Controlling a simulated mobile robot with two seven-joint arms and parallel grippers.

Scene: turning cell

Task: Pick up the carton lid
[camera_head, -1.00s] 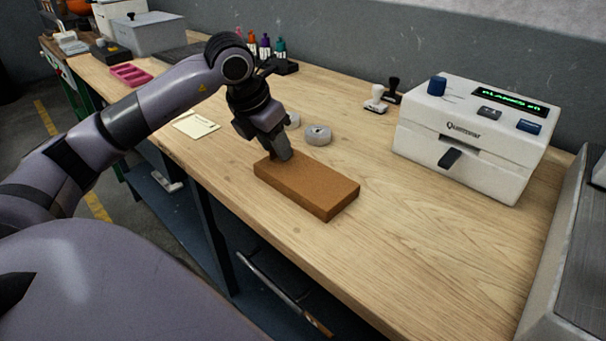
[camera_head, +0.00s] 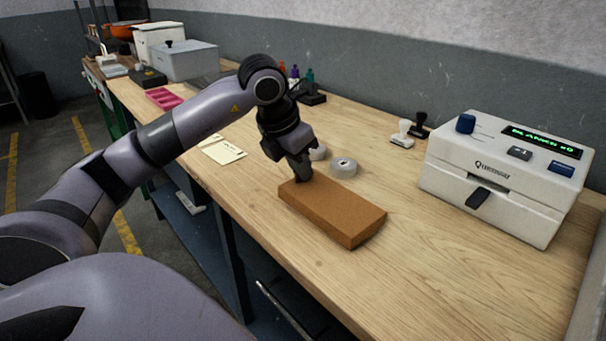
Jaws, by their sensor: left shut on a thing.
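The carton lid (camera_head: 333,212) is a flat brown rectangular box shape at the front edge of the wooden bench. My left gripper (camera_head: 302,174) comes down from above on its far left end and is shut on it there. The fingertips are partly hidden by the lid and by each other. A dark shadow shows under the lid's right end; I cannot tell whether the lid is clear of the bench. My right gripper is not in view.
Grey tape rolls (camera_head: 344,167) lie just behind the lid. A white label machine (camera_head: 505,178) stands at the right, with stamps (camera_head: 403,134) beside it. A paper note (camera_head: 222,150) and a pink tray (camera_head: 164,98) lie to the left. The bench (camera_head: 420,270) right of the lid is clear.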

